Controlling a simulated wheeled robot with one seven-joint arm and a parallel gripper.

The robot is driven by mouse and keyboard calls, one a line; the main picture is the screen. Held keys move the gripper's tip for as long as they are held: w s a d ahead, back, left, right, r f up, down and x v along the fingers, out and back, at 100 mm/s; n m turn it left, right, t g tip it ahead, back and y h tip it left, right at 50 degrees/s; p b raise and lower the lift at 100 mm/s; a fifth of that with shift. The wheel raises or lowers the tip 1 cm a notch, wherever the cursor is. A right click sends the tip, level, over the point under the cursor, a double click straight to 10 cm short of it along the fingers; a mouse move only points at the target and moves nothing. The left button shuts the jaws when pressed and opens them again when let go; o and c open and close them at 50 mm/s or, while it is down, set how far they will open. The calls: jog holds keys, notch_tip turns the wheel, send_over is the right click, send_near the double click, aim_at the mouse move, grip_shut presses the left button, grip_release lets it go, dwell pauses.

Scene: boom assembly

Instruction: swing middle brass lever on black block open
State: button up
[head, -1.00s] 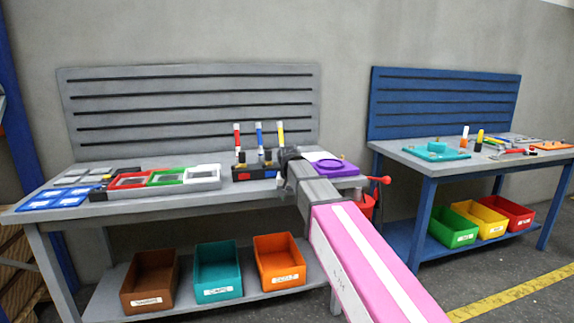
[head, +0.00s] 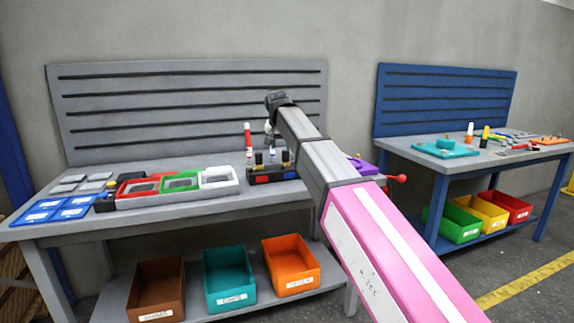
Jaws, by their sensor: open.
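The black block (head: 262,176) with coloured patches on its front sits on the grey bench. Small brass-and-black levers stand along its top; the middle lever (head: 272,157) is upright or nearly so, too small to judge its exact angle. My gripper (head: 269,139) points down above the block, open and apart from the lever as far as I can tell.
A white tray (head: 219,180) lies close on the left, beside green and red ones. A purple part (head: 362,165) is right of my arm.

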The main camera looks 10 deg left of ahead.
aim_at(283, 166)
jog(key=x, duration=1)
jog(key=shift+f, duration=0.2)
grip_shut()
